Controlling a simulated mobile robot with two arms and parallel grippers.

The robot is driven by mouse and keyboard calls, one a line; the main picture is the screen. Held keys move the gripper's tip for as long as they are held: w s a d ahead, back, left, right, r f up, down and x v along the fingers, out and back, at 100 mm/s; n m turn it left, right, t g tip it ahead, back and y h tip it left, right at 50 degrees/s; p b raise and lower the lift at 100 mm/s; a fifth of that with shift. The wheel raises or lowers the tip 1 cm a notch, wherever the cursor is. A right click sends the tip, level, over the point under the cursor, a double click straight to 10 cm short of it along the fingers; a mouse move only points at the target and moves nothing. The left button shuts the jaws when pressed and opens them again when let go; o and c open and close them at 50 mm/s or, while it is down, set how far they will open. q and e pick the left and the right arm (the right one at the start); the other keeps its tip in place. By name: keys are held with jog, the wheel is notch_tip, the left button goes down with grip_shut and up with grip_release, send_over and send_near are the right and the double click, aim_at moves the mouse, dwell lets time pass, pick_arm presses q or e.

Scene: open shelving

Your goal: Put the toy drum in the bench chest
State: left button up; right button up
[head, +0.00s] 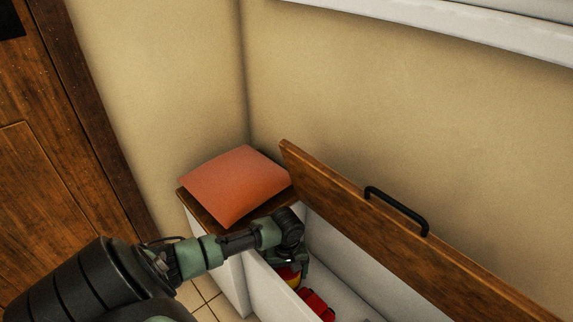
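The bench chest (345,258) stands along the back wall with its wooden lid (350,205) raised and its white inside showing. My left arm reaches in from the lower left, and its gripper (299,276) is inside the left end of the chest opening. A small red and yellow thing (290,277), which looks like the toy drum, is right at the gripper, partly hidden by it. I cannot tell whether the fingers are closed on it or only beside it. My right gripper is not in view.
A red object (317,303) lies in the chest, nearer the front. An orange cushion (232,184) lies on the wooden top left of the opening. A black handle (398,209) sticks out from the lid. A wooden door (60,170) is at the left.

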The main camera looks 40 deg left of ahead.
pick_arm(q)
notch_tip(320, 180, down, 3)
jog(key=shift+r+b, duration=0.15)
jog(key=shift+b, duration=0.4)
jog(key=shift+r, duration=0.1)
jog(key=o, duration=1.4)
